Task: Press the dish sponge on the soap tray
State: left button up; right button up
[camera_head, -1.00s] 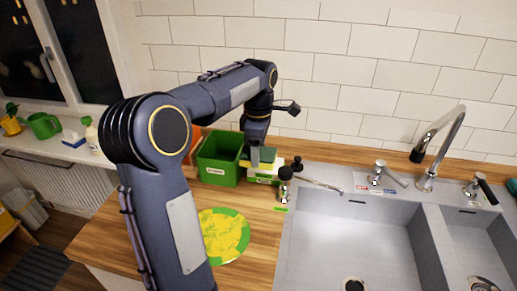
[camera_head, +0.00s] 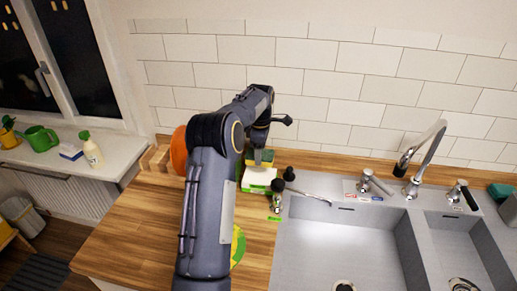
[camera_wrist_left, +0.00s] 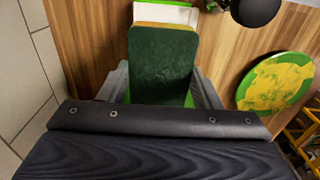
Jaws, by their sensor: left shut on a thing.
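The dish sponge (camera_wrist_left: 163,62) is a block with a dark green face and a thin yellow edge. My left gripper (camera_head: 259,148) is shut on it. The sponge also shows small and dark below the gripper in the head view (camera_head: 265,156). The soap tray (camera_head: 259,180), white and green, is on the wooden counter just under the sponge. In the wrist view the white tray (camera_wrist_left: 170,14) shows beyond the sponge's far edge; the sponge hides the rest. I cannot tell whether they touch. My right gripper is not in view.
A dark-topped soap dispenser (camera_head: 277,196) stands right of the tray, beside the sink (camera_head: 330,238). A round green plate with yellow on it (camera_wrist_left: 246,98) lies on the counter, mostly behind my arm in the head view. An orange round thing (camera_head: 179,150) stands at the back left.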

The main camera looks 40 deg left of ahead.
pick_arm(q)
jog(key=b, duration=0.4)
send_over(260, 175)
jog(key=shift+f, duration=3)
jog(key=shift+f+b, duration=0.55)
jog(key=shift+f, duration=0.55)
notch_tip(260, 175, up, 5)
jog(key=p, duration=0.4)
jog(key=shift+r+p, duration=0.55)
jog(key=shift+r, duration=0.5)
jog(key=shift+r, duration=0.1)
